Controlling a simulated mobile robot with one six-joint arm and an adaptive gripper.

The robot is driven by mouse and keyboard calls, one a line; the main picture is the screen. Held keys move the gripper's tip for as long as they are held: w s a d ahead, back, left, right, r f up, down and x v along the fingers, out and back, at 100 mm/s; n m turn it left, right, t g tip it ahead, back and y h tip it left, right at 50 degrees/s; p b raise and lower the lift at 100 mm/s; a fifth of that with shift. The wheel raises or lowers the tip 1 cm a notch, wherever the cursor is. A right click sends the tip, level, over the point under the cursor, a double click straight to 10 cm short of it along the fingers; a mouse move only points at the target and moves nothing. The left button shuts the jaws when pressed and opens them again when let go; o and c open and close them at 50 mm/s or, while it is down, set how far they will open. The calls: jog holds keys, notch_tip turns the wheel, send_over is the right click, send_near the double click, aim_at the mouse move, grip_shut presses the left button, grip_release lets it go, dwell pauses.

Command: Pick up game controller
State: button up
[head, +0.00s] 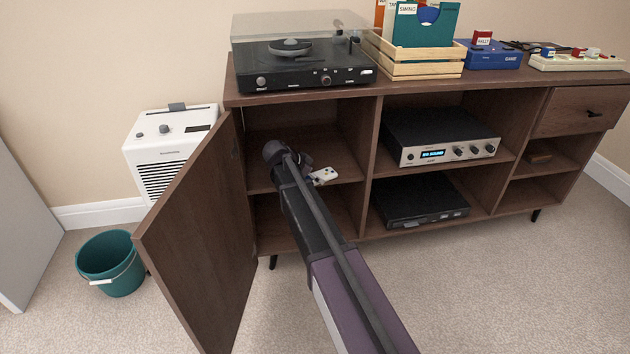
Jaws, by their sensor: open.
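A white game controller (325,176) with small dark and coloured marks lies on the middle shelf of the cabinet's left, open-doored compartment. My arm reaches into this compartment from the lower right. My gripper (308,172) is at the arm's end, just left of the controller, and is open. The arm's dark links hide most of the gripper and perhaps the controller's left part. I cannot tell whether the fingers touch the controller.
The brown cabinet door (200,240) stands open at the left of my arm. The cabinet (300,100) has a divider right of the controller. A silver amplifier (440,138) and a black player (418,202) fill the middle bay. A turntable (300,62) stands on top.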

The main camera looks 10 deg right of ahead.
aim_at(326, 173)
dwell(0.4)
jog(key=c, duration=1)
jog(key=shift+r, duration=0.1)
jog(key=shift+c, duration=0.2)
notch_tip(326, 173, up, 3)
jog(key=p, duration=0.3)
jog(key=shift+r, duration=0.15)
jog(key=s+d+p, duration=0.1)
jog(key=s+d, duration=0.2)
jog(key=s, duration=0.4)
jog(key=s+d+r+p, duration=0.1)
jog(key=s+d, duration=0.2)
jog(key=s, duration=0.4)
jog(key=shift+s+d+r, duration=0.25)
jog(key=shift+d, duration=0.1)
